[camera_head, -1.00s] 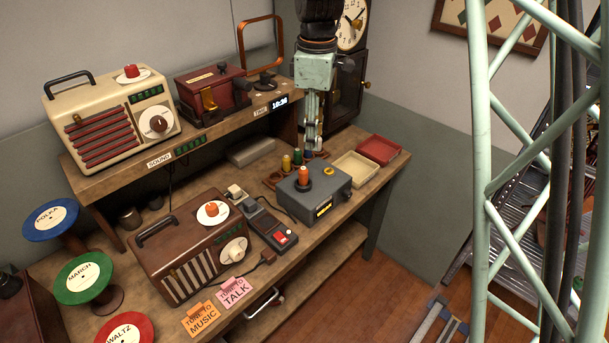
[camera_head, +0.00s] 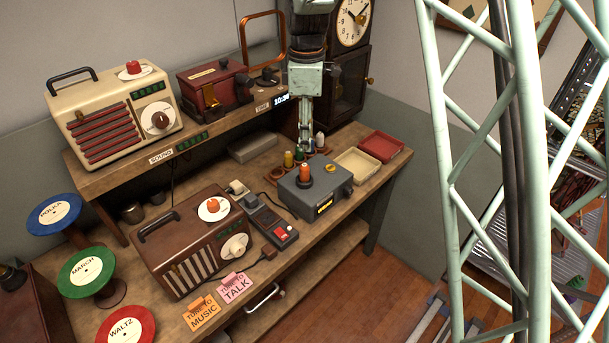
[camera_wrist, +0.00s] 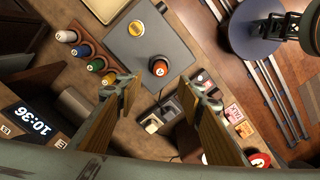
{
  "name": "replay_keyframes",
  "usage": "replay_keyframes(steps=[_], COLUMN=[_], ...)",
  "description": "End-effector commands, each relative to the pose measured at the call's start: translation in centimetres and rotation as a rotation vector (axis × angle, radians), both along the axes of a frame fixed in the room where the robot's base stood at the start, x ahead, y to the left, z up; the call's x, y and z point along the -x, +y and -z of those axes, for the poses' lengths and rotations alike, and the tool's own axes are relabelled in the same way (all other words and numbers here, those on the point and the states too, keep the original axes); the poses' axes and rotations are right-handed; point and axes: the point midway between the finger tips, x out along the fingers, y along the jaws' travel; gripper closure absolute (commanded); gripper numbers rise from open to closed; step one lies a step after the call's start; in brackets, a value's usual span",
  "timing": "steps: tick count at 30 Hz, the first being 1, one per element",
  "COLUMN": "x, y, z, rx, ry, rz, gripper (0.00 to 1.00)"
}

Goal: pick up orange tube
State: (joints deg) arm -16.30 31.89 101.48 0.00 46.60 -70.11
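The orange tube (camera_head: 305,172) stands upright in the black socket on top of a grey box (camera_head: 330,187). In the wrist view the orange tube (camera_wrist: 159,69) shows from above, just beyond the space between the fingertips. My gripper (camera_head: 304,147) hangs pointing down behind the grey box, by the tube rack. In the wrist view my gripper (camera_wrist: 167,84) has its two fingers wide apart with nothing between them. The orange tube is apart from the fingers.
A rack (camera_wrist: 90,60) with yellow (camera_head: 288,159), green (camera_head: 299,154) and white (camera_head: 319,141) tubes stands behind the grey box. Cream (camera_head: 340,172) and red (camera_head: 398,152) trays lie to the right. A brown radio (camera_head: 170,275) stands to the left. The shelf (camera_head: 130,165) is close behind.

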Motion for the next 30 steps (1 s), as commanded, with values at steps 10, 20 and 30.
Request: replay_keyframes(steps=[10, 20, 30], x=[0.1, 0.1, 0.0], y=[0.0, 0.0, 0.0], z=[3.6, 7.5, 8.3], rx=[0.001, 0.001, 0.000], ry=[0.003, 0.002, 0.000], rz=[0.000, 0.000, 0.000], gripper=[0.65, 0.65, 0.65])
